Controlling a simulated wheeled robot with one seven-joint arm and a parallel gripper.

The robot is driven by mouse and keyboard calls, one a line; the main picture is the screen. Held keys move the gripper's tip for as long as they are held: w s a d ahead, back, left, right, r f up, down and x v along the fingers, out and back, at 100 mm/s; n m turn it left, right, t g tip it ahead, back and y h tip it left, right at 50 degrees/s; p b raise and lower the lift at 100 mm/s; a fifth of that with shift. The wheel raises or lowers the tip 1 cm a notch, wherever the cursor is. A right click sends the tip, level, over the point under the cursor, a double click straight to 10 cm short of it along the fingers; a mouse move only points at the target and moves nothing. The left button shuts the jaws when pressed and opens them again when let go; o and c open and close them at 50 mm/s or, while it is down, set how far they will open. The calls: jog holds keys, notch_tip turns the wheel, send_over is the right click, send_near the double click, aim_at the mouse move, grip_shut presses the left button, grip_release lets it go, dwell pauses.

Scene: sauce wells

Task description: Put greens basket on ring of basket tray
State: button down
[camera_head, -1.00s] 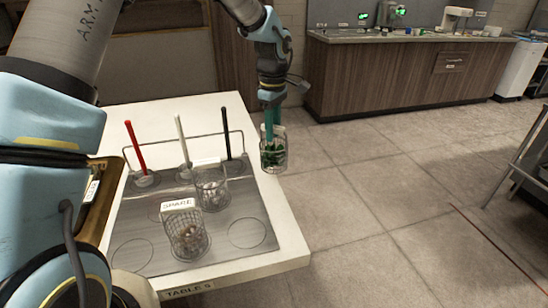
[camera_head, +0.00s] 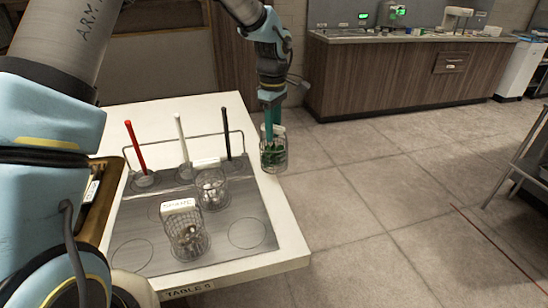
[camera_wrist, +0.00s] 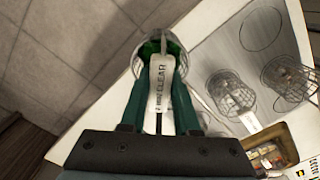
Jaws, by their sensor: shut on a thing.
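The greens basket (camera_head: 274,158) is a small wire basket with green leaves inside. It hangs off the tray's right side, near the table's right edge in the head view. My gripper (camera_head: 272,128) is shut on its upright white tab (camera_wrist: 160,85), and in the wrist view the green fingers (camera_wrist: 160,118) sit on both sides of that tab. The basket tray (camera_head: 215,250) is a grey metal plate with thin drawn rings. Bare rings show at its front right (camera_head: 248,233) and front left (camera_head: 131,254).
Two other wire baskets stand on the tray: a front one (camera_head: 188,241) with a white label and one behind it (camera_head: 212,190). Red (camera_head: 136,148), white (camera_head: 181,140) and black (camera_head: 227,133) handles rise at the back beside a wire rail. Open floor lies right of the table (camera_head: 285,262).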

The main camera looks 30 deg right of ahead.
notch_tip(320, 180, up, 12)
jog(key=p, duration=0.8)
jog(key=shift+r, duration=0.25)
jog(key=shift+r+p, duration=0.1)
jog(key=shift+p, duration=0.2)
